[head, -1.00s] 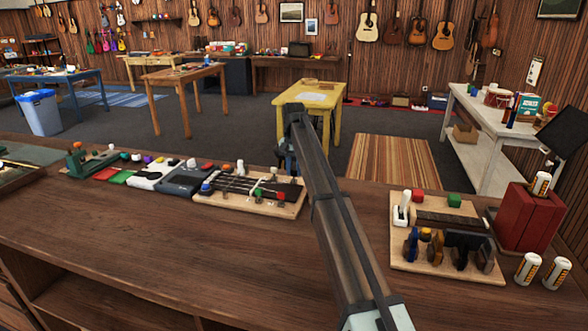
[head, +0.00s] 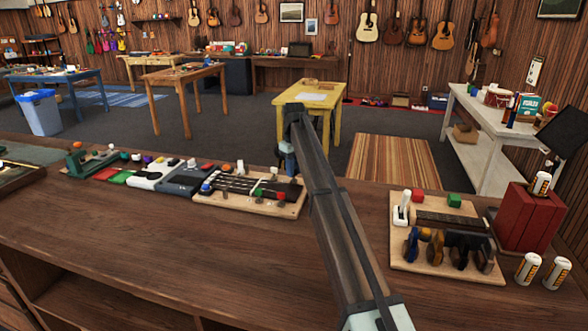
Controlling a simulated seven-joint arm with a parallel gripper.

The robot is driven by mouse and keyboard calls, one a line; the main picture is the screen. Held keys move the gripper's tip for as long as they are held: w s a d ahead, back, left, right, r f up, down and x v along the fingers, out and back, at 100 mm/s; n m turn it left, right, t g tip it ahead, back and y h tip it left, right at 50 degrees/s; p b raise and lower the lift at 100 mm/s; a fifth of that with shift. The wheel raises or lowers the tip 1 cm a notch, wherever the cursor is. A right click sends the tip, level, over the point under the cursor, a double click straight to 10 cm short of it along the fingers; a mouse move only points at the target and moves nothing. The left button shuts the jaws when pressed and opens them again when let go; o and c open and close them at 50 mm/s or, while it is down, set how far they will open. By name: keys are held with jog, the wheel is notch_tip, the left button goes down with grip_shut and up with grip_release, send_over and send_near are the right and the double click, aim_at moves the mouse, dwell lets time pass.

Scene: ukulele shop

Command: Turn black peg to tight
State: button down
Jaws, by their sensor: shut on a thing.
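A wooden board (head: 215,200) on the counter carries a dark ukulele neck piece with strings and a headstock (head: 290,190). Coloured pegs stand around it: a red peg (head: 281,196), a green peg (head: 258,193), a blue peg (head: 206,188) and a white peg (head: 240,166). My gripper (head: 288,165) is at the far right edge of this headstock, pointing down. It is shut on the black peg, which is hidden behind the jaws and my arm. The peg's angle cannot be seen.
A row of small boards and pedals (head: 150,175) lies left of the ukulele board. At right are a second board (head: 400,258) with clamps, a dark red box (head: 525,215) and several small cans (head: 527,268). The counter's front (head: 150,250) is clear.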

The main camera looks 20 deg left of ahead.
jog(key=shift+n, duration=1)
jog(key=c, duration=0.9)
grip_release()
jog(key=shift+r, duration=0.1)
notch_tip(320, 180, up, 14)
jog(key=shift+f, duration=0.15)
